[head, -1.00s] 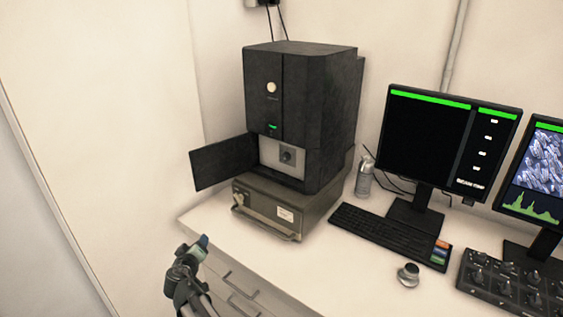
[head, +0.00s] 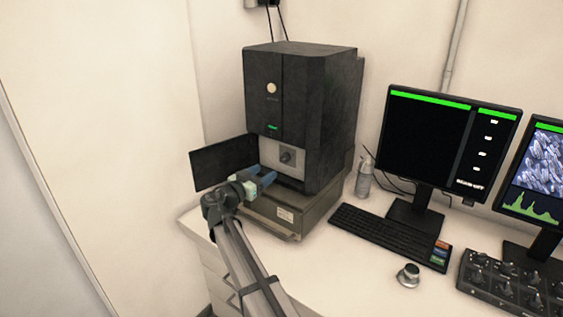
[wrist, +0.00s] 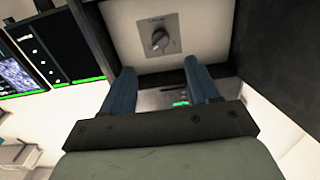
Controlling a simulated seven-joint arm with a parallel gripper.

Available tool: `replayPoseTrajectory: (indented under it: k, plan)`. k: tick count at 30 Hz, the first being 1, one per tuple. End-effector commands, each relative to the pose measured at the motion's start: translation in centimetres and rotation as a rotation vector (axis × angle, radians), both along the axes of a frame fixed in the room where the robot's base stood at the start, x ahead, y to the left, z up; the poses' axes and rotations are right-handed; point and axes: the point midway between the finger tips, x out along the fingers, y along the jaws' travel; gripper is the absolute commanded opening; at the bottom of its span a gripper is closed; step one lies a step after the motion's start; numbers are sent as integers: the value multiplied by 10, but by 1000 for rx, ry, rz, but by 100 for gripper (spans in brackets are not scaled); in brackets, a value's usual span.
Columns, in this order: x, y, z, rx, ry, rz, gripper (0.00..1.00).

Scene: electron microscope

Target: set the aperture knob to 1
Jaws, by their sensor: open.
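The aperture knob (head: 287,157) is a small dark dial on the pale panel (head: 271,149) inside the open hatch of the black microscope (head: 300,105). In the wrist view the knob (wrist: 160,39) sits on a grey square plate, ahead of the fingers and apart from them; its setting is too small to read. My gripper (head: 268,176) is in front of the hatch, just below and left of the knob in the head view. In the wrist view the two blue fingers of my gripper (wrist: 158,80) are spread with nothing between them.
The open hatch door (head: 222,162) stands out to the left. A grey-brown base unit (head: 290,215) with a front handle is under the microscope.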

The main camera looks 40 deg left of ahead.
Motion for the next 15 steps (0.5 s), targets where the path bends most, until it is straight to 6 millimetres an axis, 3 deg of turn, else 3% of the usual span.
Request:
replayPoseTrajectory:
  k: [6, 15]
  plan:
    - [42, 2, 0, -2, 1, 0, 60]
    - [87, 1, -1, -2, 2, 1, 60]
